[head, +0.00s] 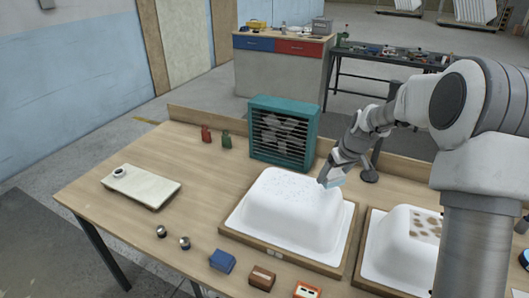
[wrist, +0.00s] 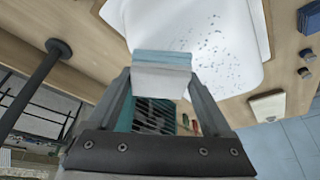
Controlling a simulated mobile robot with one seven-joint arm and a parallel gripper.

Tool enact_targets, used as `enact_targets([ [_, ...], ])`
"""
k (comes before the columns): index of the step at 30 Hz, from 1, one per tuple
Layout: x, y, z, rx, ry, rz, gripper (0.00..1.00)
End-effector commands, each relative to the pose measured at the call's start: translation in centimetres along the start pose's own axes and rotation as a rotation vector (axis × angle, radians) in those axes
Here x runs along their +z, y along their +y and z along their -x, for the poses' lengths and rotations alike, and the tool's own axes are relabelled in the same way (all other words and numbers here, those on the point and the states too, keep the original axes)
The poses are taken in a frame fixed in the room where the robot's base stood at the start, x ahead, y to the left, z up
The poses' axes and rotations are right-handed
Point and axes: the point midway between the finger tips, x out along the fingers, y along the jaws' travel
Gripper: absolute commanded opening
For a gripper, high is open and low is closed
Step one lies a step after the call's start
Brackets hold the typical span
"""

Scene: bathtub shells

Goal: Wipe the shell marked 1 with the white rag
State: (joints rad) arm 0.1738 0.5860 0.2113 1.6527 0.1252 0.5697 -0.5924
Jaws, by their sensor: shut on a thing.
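My gripper (head: 334,172) is shut on a folded white rag with a light blue layer (head: 331,182); the rag (wrist: 162,80) also shows between the fingers in the wrist view. It is at the upper right side of the left white shell (head: 285,215). I cannot tell whether it touches the shell. This shell, also in the wrist view (wrist: 235,45), has small grey-blue specks over its top. The right shell (head: 395,255) has brown patches and is partly hidden by my arm. A small label (head: 273,253) is on the left shell's front board; I cannot read its number.
A teal-framed fan-like box (head: 257,132) stands behind the left shell. A dark post (head: 370,176) stands right of my gripper. A blue block (head: 222,261) and a brown block (head: 262,278) lie in front. A pale slab (head: 145,190) is at left. Bare table lies between slab and shell.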

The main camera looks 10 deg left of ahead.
Motion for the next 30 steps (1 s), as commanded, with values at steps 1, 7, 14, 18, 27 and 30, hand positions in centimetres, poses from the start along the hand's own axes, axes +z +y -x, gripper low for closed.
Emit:
enact_targets([
  [1,-0.4,-0.1,0.8,0.001,0.001,0.001,0.32],
  [7,-1.2,-0.4,2.3,0.001,0.002,0.001,0.32],
  [14,-1.6,-0.7,3.2,0.001,0.002,-0.001,0.32],
  [18,-1.6,-0.7,3.2,0.001,0.001,-0.001,0.32],
  [27,-1.6,-0.7,3.2,0.001,0.002,-0.001,0.32],
  [30,-1.6,-0.7,3.2,0.001,0.001,-0.001,0.32],
])
